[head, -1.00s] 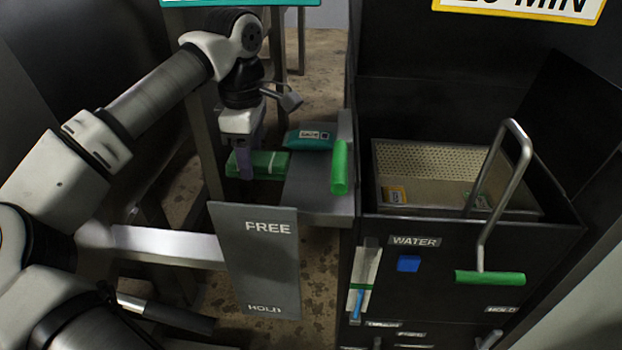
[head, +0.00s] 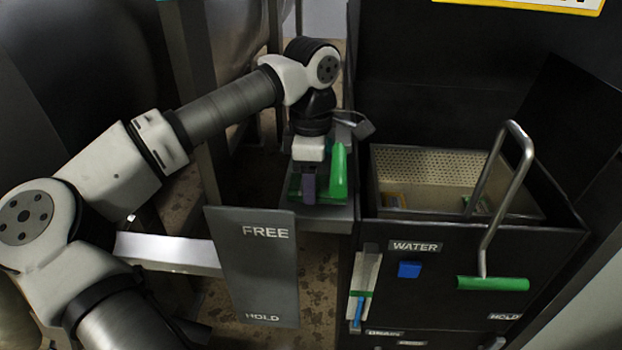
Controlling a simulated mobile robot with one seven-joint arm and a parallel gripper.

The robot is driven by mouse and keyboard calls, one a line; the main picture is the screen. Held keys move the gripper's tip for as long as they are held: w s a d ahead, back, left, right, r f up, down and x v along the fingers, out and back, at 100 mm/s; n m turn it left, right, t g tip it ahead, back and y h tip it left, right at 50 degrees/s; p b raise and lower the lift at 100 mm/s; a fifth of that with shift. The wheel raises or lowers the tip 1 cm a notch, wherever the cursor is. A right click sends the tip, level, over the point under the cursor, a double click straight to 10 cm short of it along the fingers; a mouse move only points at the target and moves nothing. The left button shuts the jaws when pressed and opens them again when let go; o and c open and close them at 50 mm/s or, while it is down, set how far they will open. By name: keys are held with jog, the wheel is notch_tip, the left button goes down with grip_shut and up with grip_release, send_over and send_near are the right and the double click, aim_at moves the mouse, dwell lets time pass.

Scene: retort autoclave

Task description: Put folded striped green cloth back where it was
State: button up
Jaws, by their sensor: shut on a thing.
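The folded striped green cloth (head: 295,188) is between the fingers of my gripper (head: 308,196). Only a small part of it shows on the left of the fingers; the rest is hidden. My gripper is shut on it and points down over the grey shelf (head: 330,216) on the left side of the dark machine. I cannot tell whether the cloth touches the shelf.
A green upright handle (head: 339,172) stands close to the right of my gripper. A grey FREE/HOLD plate (head: 252,265) hangs in front on the left. On the right is an open basin (head: 450,165) with a metal lever ending in a green grip (head: 492,284).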

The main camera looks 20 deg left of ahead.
jog(key=shift+f, duration=0.15)
jog(key=o, duration=0.9)
jog(key=shift+r+p, duration=0.7)
jog(key=shift+r, duration=3.3)
